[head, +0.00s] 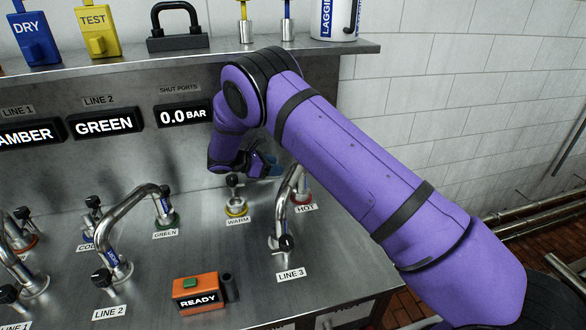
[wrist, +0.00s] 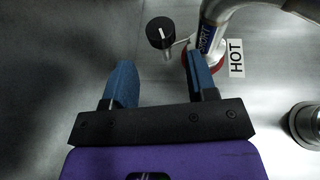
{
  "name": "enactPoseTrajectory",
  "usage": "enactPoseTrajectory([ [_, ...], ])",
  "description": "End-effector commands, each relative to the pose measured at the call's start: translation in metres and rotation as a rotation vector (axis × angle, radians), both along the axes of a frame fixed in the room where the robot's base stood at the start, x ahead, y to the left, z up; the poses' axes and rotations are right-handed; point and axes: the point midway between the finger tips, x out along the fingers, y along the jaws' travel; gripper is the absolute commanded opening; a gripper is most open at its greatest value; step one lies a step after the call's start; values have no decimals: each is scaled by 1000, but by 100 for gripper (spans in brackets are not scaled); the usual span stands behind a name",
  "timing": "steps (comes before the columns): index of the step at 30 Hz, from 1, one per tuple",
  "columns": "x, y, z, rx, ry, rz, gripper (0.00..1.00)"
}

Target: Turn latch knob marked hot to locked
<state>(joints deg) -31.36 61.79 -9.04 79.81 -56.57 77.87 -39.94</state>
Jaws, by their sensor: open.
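The hot latch knob (wrist: 160,33) is black with a white line on top and shows in the wrist view, on a short stem beside the red-ringed hot port (wrist: 218,62). The HOT label (wrist: 236,57) lies right of that port; it also shows in the head view (head: 306,209). My gripper (wrist: 160,68) is open, with its two blue fingers apart and nothing between them. The knob is just beyond the fingertips, roughly centred on the gap. In the head view my gripper (head: 265,167) is low over the bench behind the hot port; I cannot make out the hot knob there.
A bent metal pipe (head: 287,200) rises from the hot port close to the right finger. The warm port (head: 236,209) with its black knob stands left of my gripper. An orange READY box (head: 197,292) is in front. A shelf (head: 130,58) overhangs behind.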

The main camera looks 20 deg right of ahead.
Motion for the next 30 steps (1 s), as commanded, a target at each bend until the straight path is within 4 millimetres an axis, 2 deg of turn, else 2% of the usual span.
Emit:
enactPoseTrajectory([
  [3, 3, -22, -9, -1, 1, -3, 52],
  [12, 9, -63, -27, -1, 2, -1, 52],
  [18, 11, -74, -31, 0, -1, -1, 52],
  [26, 12, -75, -31, 0, 0, 0, 52],
  [27, 12, -75, -31, 0, 0, 0, 50],
  [30, 12, -74, -31, 0, 0, 0, 27],
])
